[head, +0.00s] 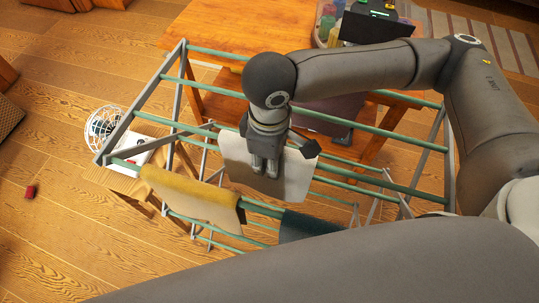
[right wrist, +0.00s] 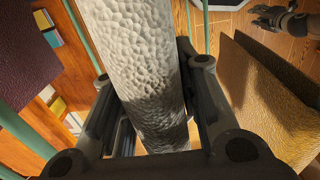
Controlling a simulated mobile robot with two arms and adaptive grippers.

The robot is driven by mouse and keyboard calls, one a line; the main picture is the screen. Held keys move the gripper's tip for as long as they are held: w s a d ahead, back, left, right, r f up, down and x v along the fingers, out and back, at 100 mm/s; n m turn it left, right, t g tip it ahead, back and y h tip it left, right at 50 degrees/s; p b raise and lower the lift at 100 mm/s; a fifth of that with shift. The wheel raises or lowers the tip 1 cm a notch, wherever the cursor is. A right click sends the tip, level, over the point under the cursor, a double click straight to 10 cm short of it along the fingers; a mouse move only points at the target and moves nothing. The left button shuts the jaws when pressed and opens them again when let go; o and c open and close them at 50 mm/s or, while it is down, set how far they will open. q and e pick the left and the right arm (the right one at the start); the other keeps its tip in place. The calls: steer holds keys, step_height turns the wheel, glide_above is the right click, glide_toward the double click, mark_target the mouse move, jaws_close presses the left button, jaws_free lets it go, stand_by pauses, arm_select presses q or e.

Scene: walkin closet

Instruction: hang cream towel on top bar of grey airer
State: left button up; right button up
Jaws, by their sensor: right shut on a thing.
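The grey airer (head: 118,135) with green bars stands in the middle of the head view. The cream towel (head: 297,178) hangs at its middle, below my right gripper (head: 265,170). That gripper points down and is shut on the towel. In the right wrist view the towel (right wrist: 135,60) curves as a rounded fold between the fingers (right wrist: 150,125). I cannot tell whether the fold rests on a bar beneath. A gripper that looks like my left one (right wrist: 280,20) shows small at the top right of the right wrist view; its finger state is unclear.
A mustard towel (head: 190,195) hangs on the airer's near left, with a dark teal cloth (head: 308,226) right of it. A wooden table (head: 215,25) with a basket of bottles (head: 328,22) stands behind. A white wire basket (head: 103,122) is at left. The left floor is mostly clear.

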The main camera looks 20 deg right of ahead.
steer(key=o, duration=1.2)
step_height(320, 180, up, 12)
steer(key=shift+s, duration=0.1)
